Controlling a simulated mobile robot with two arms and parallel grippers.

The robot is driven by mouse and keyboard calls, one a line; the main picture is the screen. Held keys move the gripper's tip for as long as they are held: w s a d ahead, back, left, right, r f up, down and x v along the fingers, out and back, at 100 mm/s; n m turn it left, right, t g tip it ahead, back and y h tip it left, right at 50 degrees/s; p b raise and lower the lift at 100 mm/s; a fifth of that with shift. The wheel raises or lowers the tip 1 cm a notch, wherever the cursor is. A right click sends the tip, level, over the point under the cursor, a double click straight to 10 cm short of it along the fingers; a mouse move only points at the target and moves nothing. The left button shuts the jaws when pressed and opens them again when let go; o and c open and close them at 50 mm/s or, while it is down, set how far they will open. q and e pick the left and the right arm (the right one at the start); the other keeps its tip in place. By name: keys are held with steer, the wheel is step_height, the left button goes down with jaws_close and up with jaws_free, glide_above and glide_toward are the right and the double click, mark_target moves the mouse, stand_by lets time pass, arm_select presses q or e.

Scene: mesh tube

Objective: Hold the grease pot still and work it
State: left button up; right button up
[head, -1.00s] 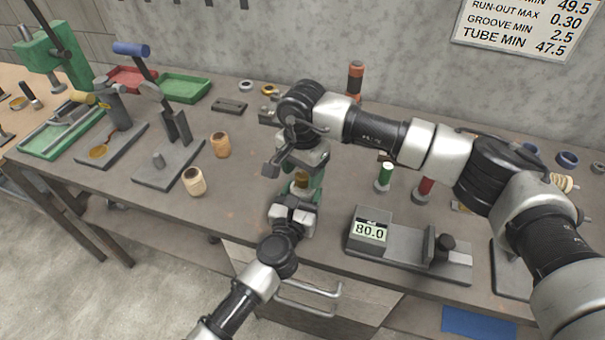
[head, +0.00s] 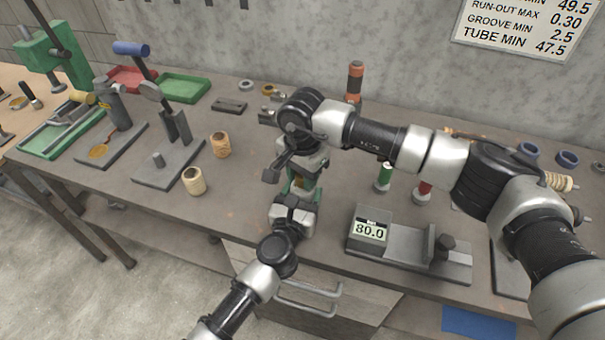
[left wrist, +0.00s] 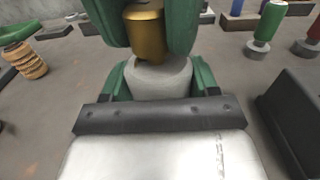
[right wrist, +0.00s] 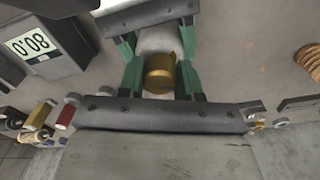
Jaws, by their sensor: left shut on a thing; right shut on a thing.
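The grease pot shows in the left wrist view as a pale grey body (left wrist: 160,76) with a brass top (left wrist: 145,30). My left gripper (left wrist: 160,82) is shut on the grey body from the near side, its green fingers on either side. My right gripper (right wrist: 160,80) is shut on the brass top (right wrist: 162,70) from above, a green finger on each side. In the head view the two grippers, right (head: 303,172) above left (head: 301,193), meet over the bench and hide most of the pot.
A gauge reading 80.0 (head: 369,230) stands close to the right of the grippers. Two ribbed tan tubes (head: 194,181) stand to the left. Green (head: 384,176) and red-topped plugs stand behind the gauge. A bench fixture (head: 165,160) is further left.

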steer(key=shift+m, duration=0.3)
steer(key=m, duration=0.5)
steer(key=shift+m, duration=0.4)
steer(key=m, duration=1)
steer(key=shift+w+m, duration=0.1)
steer(key=shift+m, duration=0.3)
steer(key=m, duration=1.1)
steer(key=shift+m, duration=0.4)
steer(key=m, duration=1.2)
steer(key=shift+d+m, duration=0.1)
steer(key=shift+m, duration=0.3)
steer(key=m, duration=0.5)
steer(key=shift+m, duration=0.3)
